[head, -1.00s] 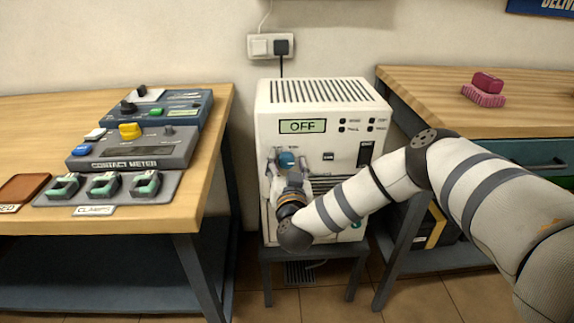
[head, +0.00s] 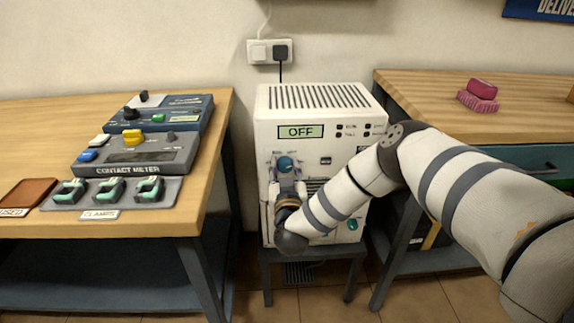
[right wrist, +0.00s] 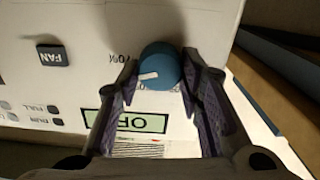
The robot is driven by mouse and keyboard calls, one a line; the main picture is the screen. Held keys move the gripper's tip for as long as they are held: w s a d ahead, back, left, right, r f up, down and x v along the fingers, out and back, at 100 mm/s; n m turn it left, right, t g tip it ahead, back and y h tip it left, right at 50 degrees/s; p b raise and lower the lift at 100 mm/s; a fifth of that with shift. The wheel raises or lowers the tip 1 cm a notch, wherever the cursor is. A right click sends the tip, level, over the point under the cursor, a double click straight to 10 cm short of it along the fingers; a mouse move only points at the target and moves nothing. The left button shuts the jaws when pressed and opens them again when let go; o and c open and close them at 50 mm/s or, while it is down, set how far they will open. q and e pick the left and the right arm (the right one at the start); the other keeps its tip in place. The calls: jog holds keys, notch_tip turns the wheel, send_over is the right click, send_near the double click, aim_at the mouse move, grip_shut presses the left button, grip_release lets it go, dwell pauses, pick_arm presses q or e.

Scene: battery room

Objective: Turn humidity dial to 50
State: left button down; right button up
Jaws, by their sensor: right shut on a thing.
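The humidity dial is a round blue knob (head: 285,163) on the front of a white dehumidifier (head: 330,97). The display (head: 301,131) reads OFF. In the right wrist view the dial (right wrist: 158,66) has a white pointer mark directed left, and part of a printed percent label shows beside it. My right gripper (right wrist: 161,62) has a finger on each side of the dial and is shut on it. In the head view the gripper (head: 286,170) reaches the dial from below. The rest of the dial scale is hidden. My left gripper is out of view.
The dehumidifier stands on a low stand (head: 313,256) between two benches. The left bench (head: 40,118) holds a contact meter (head: 137,155) and clamps (head: 109,191). A FAN button (right wrist: 53,55) is near the dial.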

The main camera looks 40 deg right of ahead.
jog(key=n, duration=0.2)
jog(key=n+p, duration=0.1)
jog(key=n, duration=0.1)
jog(key=shift+w+a+r+n, duration=0.1)
jog(key=shift+r+n, duration=0.05)
jog(key=shift+n, duration=0.15)
jog(key=n, duration=0.2)
jog(key=shift+n, duration=0.4)
jog(key=n, duration=0.2)
jog(key=shift+f+n, duration=0.25)
jog(key=shift+n, duration=0.05)
jog(key=n, duration=0.4)
jog(key=shift+f+n, duration=0.2)
jog(key=shift+n, duration=0.1)
pick_arm(q)
jog(key=shift+b, duration=0.65)
pick_arm(e)
jog(key=n, duration=0.5)
jog(key=shift+n, duration=0.3)
jog(key=o, duration=1.2)
jog(key=shift+c, duration=0.2)
